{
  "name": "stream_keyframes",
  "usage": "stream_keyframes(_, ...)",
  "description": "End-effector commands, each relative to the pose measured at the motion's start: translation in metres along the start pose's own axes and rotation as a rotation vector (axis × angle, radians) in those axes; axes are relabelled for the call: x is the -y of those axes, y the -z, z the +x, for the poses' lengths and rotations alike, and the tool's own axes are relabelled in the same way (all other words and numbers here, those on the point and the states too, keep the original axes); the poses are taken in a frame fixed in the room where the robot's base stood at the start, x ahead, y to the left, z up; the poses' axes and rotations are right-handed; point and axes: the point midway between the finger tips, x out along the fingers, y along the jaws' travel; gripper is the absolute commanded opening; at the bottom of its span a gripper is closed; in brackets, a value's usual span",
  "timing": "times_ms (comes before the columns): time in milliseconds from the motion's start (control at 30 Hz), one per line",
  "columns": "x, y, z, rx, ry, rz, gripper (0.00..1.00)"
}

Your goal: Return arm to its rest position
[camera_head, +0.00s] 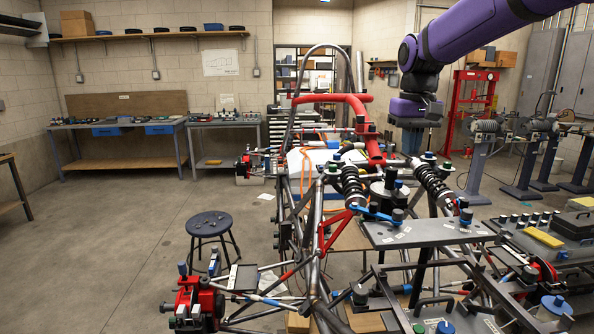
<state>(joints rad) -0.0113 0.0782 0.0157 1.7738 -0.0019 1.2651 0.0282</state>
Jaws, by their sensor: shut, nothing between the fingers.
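My purple arm reaches in from the top right corner and bends downward at a dark wrist. My gripper (414,121) hangs at its end, pointing down, over the far right side of the tube chassis (313,250). It is shut and holds nothing. The fingers are small and dark against the background, so their fine detail is hard to see. The chassis fills the centre and lower right, with red tubes, two coil-spring dampers (352,187) and a grey plate (430,233) on top.
A round dark stool (209,224) stands left of the chassis. A workbench (125,128) and a high shelf (150,36) line the left back wall. A red press frame (470,105) and grey pedestal machines (485,150) stand at the right. The left floor is mostly clear.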

Motion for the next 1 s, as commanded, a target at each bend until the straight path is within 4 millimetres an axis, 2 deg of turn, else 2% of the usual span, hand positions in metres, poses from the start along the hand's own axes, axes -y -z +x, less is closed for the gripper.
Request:
stream_keyframes(200,-0.003,-0.056,-0.017,-0.08,0.0,0.0,0.0)
stream_keyframes(533,-0.007,-0.146,-0.02,-0.206,0.001,0.001,0.0)
stream_keyframes(767,-0.009,-0.205,-0.008,-0.294,0.002,0.001,0.0)
stream_keyframes(1000,-0.011,-0.261,0.015,-0.381,0.002,0.001,0.0)
